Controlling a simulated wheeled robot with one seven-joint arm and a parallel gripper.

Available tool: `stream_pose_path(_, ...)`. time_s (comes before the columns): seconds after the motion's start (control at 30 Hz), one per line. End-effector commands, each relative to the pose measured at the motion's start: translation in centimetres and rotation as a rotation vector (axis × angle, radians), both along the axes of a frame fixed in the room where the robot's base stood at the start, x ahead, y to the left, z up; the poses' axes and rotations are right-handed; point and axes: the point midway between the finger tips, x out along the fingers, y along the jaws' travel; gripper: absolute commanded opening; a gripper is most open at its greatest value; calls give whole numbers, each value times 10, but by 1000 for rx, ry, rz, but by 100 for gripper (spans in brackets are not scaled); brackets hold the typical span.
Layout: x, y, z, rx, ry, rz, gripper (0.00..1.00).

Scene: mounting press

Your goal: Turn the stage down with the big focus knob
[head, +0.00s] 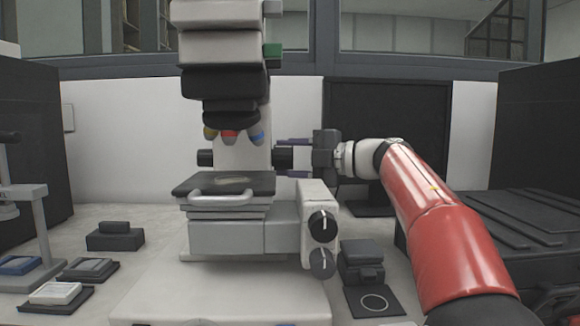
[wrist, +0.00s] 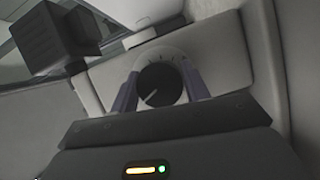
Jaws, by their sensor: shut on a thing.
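The microscope (head: 243,152) stands in the middle of the head view. Its flat black stage (head: 192,185) has a small pale patch on top and a light handle at the front. The big focus knob (head: 284,158) is dark and sticks out from the right side of the column. My gripper (head: 290,158) reaches it from the right, one purple finger above and one below. In the wrist view the knob (wrist: 160,85) is a black disc with a white pointer line, set between the two fingers of my gripper (wrist: 158,80). My gripper is shut on it.
A matching dark knob (head: 204,158) is on the column's left side. Two dials (head: 322,226) sit on the front right block. Small dark boxes (head: 115,237) lie left; another black device (head: 361,262) stands right. A dark monitor (head: 375,115) is behind my gripper.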

Motion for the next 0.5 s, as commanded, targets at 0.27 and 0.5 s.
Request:
stream_pose_path(0.27, 0, 0, -3, 0, -142, 2, 23)
stream_pose_path(0.5, 0, 0, -1, -1, -196, 1, 23)
